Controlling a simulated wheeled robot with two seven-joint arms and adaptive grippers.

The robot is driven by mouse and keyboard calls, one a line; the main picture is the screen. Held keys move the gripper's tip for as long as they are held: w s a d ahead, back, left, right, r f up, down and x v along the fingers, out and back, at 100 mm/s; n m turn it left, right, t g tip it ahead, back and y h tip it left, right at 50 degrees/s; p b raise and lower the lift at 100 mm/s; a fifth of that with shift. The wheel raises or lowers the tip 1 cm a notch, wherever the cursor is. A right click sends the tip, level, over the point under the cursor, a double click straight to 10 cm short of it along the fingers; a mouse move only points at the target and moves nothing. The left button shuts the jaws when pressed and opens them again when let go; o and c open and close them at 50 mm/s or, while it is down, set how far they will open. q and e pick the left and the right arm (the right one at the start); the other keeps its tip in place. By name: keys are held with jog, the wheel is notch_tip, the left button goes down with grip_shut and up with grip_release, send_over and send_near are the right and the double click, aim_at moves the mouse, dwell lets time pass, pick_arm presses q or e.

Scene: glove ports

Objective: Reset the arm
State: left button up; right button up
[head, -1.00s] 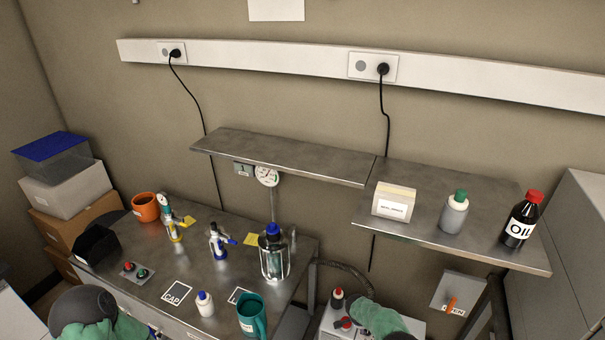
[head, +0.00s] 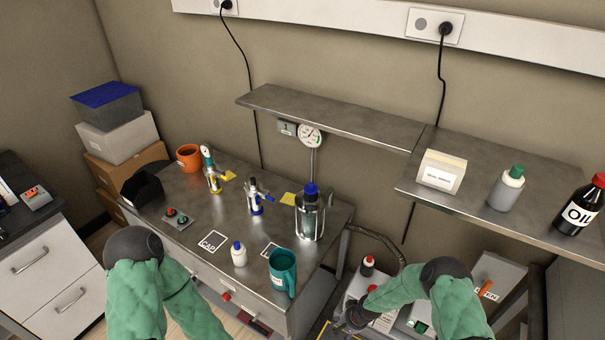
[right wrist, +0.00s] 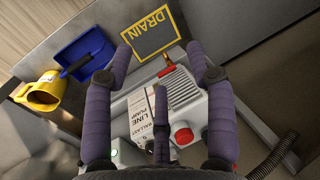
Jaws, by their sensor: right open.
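My right gripper (head: 350,317) is low over the pump unit on the lower right in the head view. In the right wrist view its purple-grey fingers (right wrist: 160,58) are spread apart with nothing between them. Beyond them is a white pump box (right wrist: 165,110) lettered "BALLAST LINE PUMP", with a red knob (right wrist: 183,136) and a red lever (right wrist: 167,70). I cannot tell whether any finger touches the box. My left arm shows at the lower left of the head view as a green sleeve and dark joint; its gripper is out of frame.
The steel bench holds a teal mug (head: 282,272), a white bottle (head: 239,254), a caged bottle (head: 310,215) and an orange pot (head: 189,157). A shelf (head: 520,205) overhangs the right. A "DRAIN" plate (right wrist: 162,42), blue scoop (right wrist: 85,52) and yellow jug (right wrist: 40,93) lie below.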

jog(key=s+a+r+n+b, duration=0.1)
jog(key=s+r, duration=0.3)
jog(key=s, duration=0.6)
jog(key=s+a+r+n+g+b, duration=0.1)
jog(key=s+a+r, duration=0.2)
jog(key=s, duration=0.7)
jog(key=shift+a+r+n+y, duration=0.3)
jog(key=shift+r+n+y, duration=0.1)
jog(key=shift+r, duration=0.25)
